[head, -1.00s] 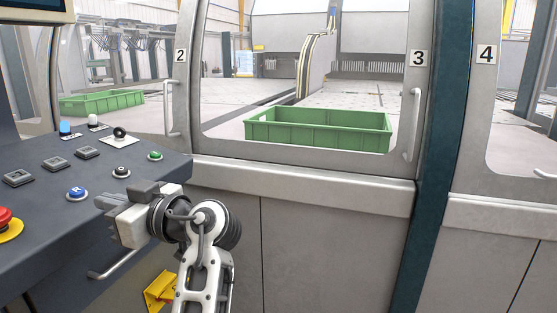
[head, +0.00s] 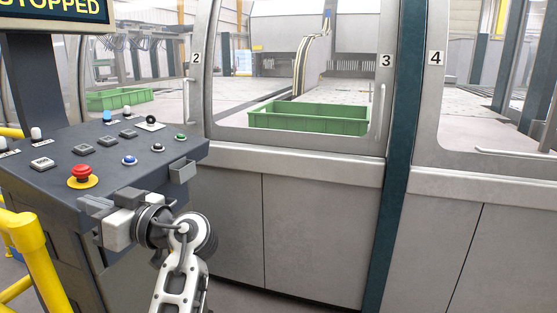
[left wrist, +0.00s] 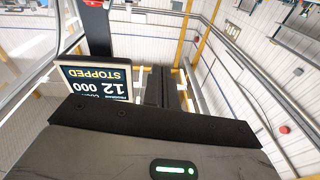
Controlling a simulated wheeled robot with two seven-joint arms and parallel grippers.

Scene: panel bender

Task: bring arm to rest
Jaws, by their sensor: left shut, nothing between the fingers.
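My left gripper (head: 96,207) is at the front edge of the dark control console (head: 60,185), low in the head view. It is shut and empty. In the left wrist view its dark fingers (left wrist: 162,88) lie together, with nothing between them. My left arm comes up from the bottom of the head view, bent at a grey joint. Whether the gripper touches the console edge I cannot tell. My right gripper is not in view.
The console carries a red emergency button (head: 82,175) and several smaller buttons. A screen reading STOPPED (head: 55,14) stands above it; it also shows upside down in the left wrist view (left wrist: 97,78). A yellow rail (head: 32,245) is at left. Green crates (head: 310,118) lie behind the machine's doors.

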